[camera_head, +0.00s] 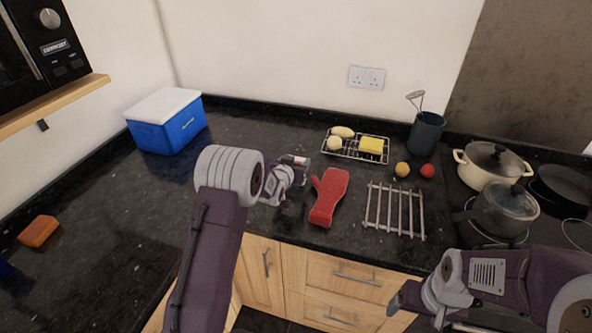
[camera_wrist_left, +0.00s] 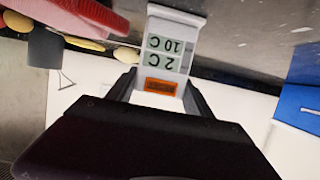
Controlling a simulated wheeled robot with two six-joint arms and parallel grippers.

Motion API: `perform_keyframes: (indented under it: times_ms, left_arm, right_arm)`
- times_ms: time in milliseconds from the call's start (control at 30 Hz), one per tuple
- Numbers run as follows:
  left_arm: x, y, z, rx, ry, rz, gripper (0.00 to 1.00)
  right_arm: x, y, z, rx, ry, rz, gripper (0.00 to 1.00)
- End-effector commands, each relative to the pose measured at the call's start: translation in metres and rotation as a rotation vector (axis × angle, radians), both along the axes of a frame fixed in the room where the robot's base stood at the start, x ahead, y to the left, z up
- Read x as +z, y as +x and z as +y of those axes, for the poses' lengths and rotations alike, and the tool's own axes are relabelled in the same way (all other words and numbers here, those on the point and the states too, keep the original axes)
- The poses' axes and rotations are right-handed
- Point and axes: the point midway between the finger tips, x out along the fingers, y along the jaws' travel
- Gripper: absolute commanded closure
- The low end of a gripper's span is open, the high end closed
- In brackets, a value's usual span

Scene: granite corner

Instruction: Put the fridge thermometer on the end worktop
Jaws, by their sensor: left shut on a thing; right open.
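The fridge thermometer (camera_wrist_left: 168,55) is a small white block with two grey readouts, 10 C and 2 C, and an orange panel. In the left wrist view it sits between the two fingers of my left gripper (camera_wrist_left: 162,88), which is shut on it. In the head view the thermometer (camera_head: 296,160) is small and partly hidden at the tip of my left gripper (camera_head: 290,172), over the back worktop left of the red mitt. I cannot tell whether it touches the worktop. My right gripper (camera_head: 398,302) is open and empty at the lower right, in front of the drawers.
The dark granite worktop (camera_head: 105,205) bends round the corner; its left stretch holds an orange sponge (camera_head: 39,231) and has clear room. A blue cool box (camera_head: 168,122) stands in the corner. A red oven mitt (camera_head: 328,196), wire trivet (camera_head: 394,212) and pans (camera_head: 492,163) lie right.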

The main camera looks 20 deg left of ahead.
Motion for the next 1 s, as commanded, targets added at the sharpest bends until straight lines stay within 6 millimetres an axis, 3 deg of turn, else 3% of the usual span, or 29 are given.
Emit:
perform_keyframes:
  times_ms: [267,433,633,800,1000]
  left_arm:
    - [0.012,0.000,0.000,0.000,0.000,-0.002,0.82]
    - [0.044,0.000,0.000,0.000,0.001,-0.006,0.82]
    - [0.068,-0.005,-0.049,-0.005,-0.002,-0.004,0.82]
    - [0.094,-0.010,-0.087,-0.005,-0.001,-0.002,0.82]
    - [0.109,-0.012,-0.112,-0.002,0.000,0.000,0.82]
  right_arm:
    - [-0.001,0.000,0.000,0.000,0.000,0.000,0.19]
    - [-0.004,0.000,0.000,0.000,0.000,0.000,0.19]
    - [-0.012,0.000,0.000,0.000,0.000,0.000,0.19]
    - [-0.006,0.000,0.000,0.000,0.000,0.000,0.19]
    - [0.002,0.000,0.000,0.000,0.000,0.000,0.19]
